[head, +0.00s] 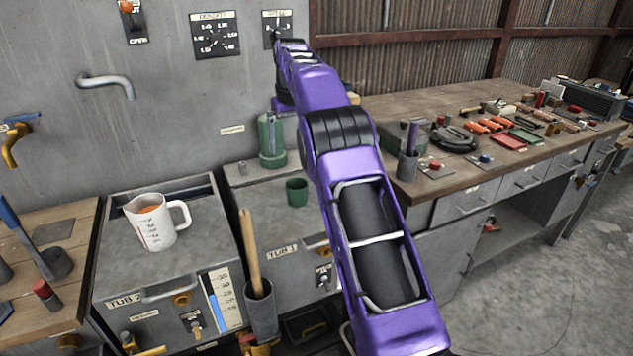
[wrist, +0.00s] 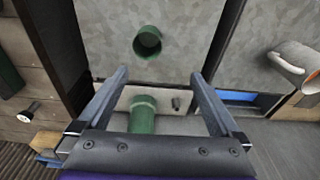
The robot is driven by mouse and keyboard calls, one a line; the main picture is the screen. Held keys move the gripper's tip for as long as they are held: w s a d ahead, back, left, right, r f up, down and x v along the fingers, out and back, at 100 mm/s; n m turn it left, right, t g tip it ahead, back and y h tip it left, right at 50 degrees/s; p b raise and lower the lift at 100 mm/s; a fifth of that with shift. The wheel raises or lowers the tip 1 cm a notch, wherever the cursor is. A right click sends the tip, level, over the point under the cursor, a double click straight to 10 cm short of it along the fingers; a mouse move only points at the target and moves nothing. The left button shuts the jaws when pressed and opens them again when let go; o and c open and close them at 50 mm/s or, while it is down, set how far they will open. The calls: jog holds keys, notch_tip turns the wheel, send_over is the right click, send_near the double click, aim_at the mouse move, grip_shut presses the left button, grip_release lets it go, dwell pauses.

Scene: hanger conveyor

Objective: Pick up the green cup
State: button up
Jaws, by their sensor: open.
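The green cup (head: 297,192) stands upright on the grey top of the Tub 1 unit, left of my arm. In the wrist view the cup (wrist: 148,41) is seen from above, its open mouth beyond my fingertips. My gripper (wrist: 158,75) is open and empty, its two fingers spread apart, and the cup is not between them. In the head view the fingers are not clearly visible because my arm blocks them.
A green canister (head: 272,138) stands behind the cup by the wall; it also shows between my fingers in the wrist view (wrist: 142,113). A white measuring jug (head: 157,222) stands on Tub 2 to the left. A wooden bench (head: 430,185) with tools lies right.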

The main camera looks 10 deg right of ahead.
jog(key=d+f, duration=0.1)
jog(key=d, duration=0.2)
jog(key=b, duration=0.2)
send_near(297, 188)
notch_tip(297, 188, down, 2)
jog(key=s, duration=0.2)
jog(key=shift+w+a+f, duration=0.15)
jog(key=shift+f, duration=0.85)
jog(key=shift+w+a+f, duration=0.1)
jog(key=shift+a+f, duration=0.05)
jog(key=shift+f, duration=0.9)
jog(key=shift+w+a+f, duration=0.1)
jog(key=shift+w+f, duration=0.05)
jog(key=shift+f, duration=0.85)
jog(key=shift+c, duration=0.3)
